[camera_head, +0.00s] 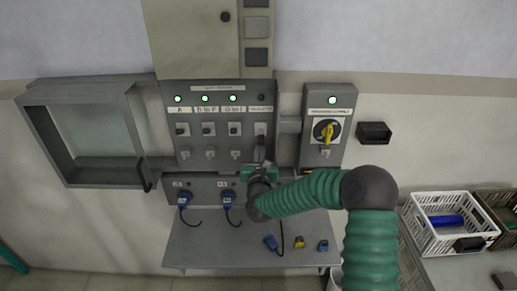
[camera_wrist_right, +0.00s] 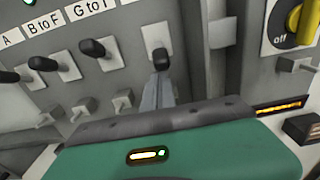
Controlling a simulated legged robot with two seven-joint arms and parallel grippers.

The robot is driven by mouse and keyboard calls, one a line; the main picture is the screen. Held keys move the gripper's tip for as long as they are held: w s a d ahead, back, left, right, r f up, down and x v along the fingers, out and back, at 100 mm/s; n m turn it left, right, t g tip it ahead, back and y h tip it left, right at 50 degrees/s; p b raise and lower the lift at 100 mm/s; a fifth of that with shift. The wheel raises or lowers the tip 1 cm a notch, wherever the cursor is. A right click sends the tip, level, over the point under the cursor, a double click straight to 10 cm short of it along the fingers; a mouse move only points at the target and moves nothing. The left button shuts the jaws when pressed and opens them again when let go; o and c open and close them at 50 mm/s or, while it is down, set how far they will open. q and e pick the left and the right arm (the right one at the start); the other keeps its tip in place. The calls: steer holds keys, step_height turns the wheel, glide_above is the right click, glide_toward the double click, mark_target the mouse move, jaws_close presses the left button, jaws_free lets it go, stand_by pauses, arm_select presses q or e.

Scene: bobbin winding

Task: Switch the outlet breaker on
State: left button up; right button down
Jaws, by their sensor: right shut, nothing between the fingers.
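The breaker panel (camera_head: 221,119) is grey, with a row of black-handled levers labelled A, B to F, G to I and a fourth at the right. The fourth, outlet breaker (camera_wrist_right: 155,36) has a black handle that sits lower than its neighbours. Its lamp (camera_head: 261,97) is dark; the other three lamps glow green. My right gripper (camera_head: 262,163) is at the panel's lower right. In the wrist view its shut, empty fingers (camera_wrist_right: 161,88) are just below the black handle; I cannot tell whether they touch it. My left gripper is out of view.
A box with a yellow rotary switch (camera_head: 326,131) stands right of the panel. Blue plugs (camera_head: 227,201) sit in sockets below. A shelf (camera_head: 240,250) holds loose connectors.

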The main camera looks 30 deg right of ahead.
mark_target(259, 138)
steer(key=r+g+y+p, duration=0.1)
steer(key=r+g+p, duration=0.1)
steer(key=p, duration=0.3)
steer(key=r+g+y+p, duration=0.1)
steer(key=r+g+p, duration=0.1)
steer(key=p, duration=0.4)
steer(key=s+r+g+y+p, duration=0.1)
steer(key=r+g+p, duration=0.1)
steer(key=p, duration=0.3)
steer(key=shift+a+y, duration=0.35)
steer(key=shift+y, duration=0.05)
steer(key=shift+s+f+b, duration=0.1)
steer(key=shift+f+b, duration=0.2)
steer(key=shift+f, duration=0.15)
steer(key=shift+r, duration=0.1)
steer(key=shift+r+p, duration=0.5)
steer(key=shift+r, duration=0.2)
